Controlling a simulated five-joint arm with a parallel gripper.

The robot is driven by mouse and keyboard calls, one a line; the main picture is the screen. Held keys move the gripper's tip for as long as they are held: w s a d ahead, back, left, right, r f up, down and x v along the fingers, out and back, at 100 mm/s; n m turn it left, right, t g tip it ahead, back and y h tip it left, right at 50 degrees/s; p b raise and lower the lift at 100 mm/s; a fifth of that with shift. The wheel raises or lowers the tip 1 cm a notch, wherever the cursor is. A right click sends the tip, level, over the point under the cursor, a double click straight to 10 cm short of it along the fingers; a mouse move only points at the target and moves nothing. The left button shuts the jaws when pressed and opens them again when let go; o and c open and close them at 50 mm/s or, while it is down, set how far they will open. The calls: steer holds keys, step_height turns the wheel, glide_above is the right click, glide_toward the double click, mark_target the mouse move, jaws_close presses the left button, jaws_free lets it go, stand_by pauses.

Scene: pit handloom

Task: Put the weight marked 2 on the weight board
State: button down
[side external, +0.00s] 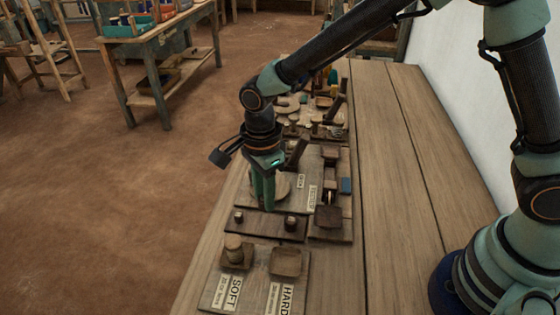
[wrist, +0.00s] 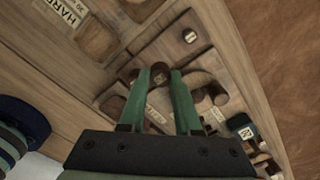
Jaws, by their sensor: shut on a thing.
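My gripper (side external: 263,192) points down, and its green fingers are shut on a small dark, round-topped weight (wrist: 159,71) near the fingertips. I cannot read a number on it, and the fingers hide it in the side view. Just in front of the gripper is a low dark board (side external: 265,226) carrying two similar small weights, one at the left (side external: 239,216) and one at the right (side external: 291,223). In the wrist view the left one (wrist: 190,37) has a pale mark too small to read. I cannot tell how high the held weight is.
A board labelled SOFT and HARD (side external: 253,294) lies nearest the camera, with a stacked wooden piece (side external: 233,249) on its left pad and a square block (side external: 285,262) at right. Behind the gripper are a labelled board and clutter. The bench (side external: 390,140) is clear at right.

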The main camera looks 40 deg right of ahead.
mark_target(265, 224)
steer(key=shift+f, duration=2.75)
steer(key=shift+f, duration=0.15)
steer(key=c, duration=0.6)
jaws_free()
